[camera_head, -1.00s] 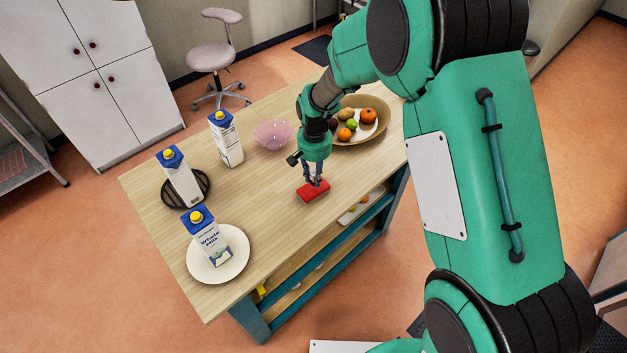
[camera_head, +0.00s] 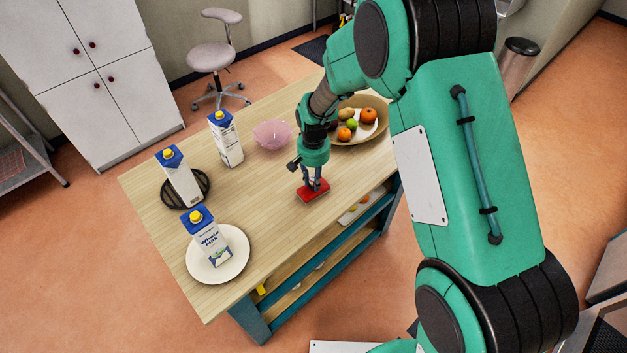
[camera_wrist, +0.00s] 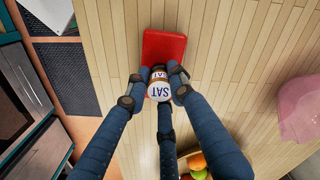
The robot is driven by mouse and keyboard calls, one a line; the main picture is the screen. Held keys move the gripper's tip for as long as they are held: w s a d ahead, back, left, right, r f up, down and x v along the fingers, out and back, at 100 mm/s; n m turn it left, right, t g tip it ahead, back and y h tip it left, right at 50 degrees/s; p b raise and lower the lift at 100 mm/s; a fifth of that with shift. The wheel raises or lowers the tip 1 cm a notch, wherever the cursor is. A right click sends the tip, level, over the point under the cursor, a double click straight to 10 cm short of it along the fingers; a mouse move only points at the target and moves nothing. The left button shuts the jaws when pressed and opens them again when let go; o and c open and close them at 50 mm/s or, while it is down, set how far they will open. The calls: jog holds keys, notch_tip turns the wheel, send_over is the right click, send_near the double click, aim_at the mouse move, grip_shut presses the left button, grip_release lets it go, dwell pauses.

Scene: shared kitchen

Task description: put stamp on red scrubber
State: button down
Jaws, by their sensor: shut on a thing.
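The red scrubber (camera_head: 313,194) lies on the wooden table (camera_head: 265,235) near its front edge. It also shows in the wrist view (camera_wrist: 163,48). My gripper (camera_head: 312,185) points down over the scrubber. In the wrist view, its fingers (camera_wrist: 160,80) are shut on the stamp (camera_wrist: 160,91), which has a white round top with dark letters "SAT" and a brown part below. The stamp overlaps the scrubber's near end in that view. Its lower end is hidden, so I cannot tell whether it touches the scrubber.
A pink bowl (camera_head: 271,134) and a large fruit bowl (camera_head: 374,139) stand behind my gripper. Milk cartons stand to the left, one (camera_head: 205,238) on a white plate (camera_head: 234,270), one on a dark round trivet (camera_head: 202,198). The table between plate and scrubber is clear.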

aim_at(313, 178)
jog(key=shift+f, duration=0.1)
jog(key=c, duration=1.5)
grip_release()
notch_tip(313, 178, up, 12)
jog(key=shift+r+p, duration=0.15)
jog(key=shift+p, duration=0.25)
jog(key=shift+r, duration=0.1)
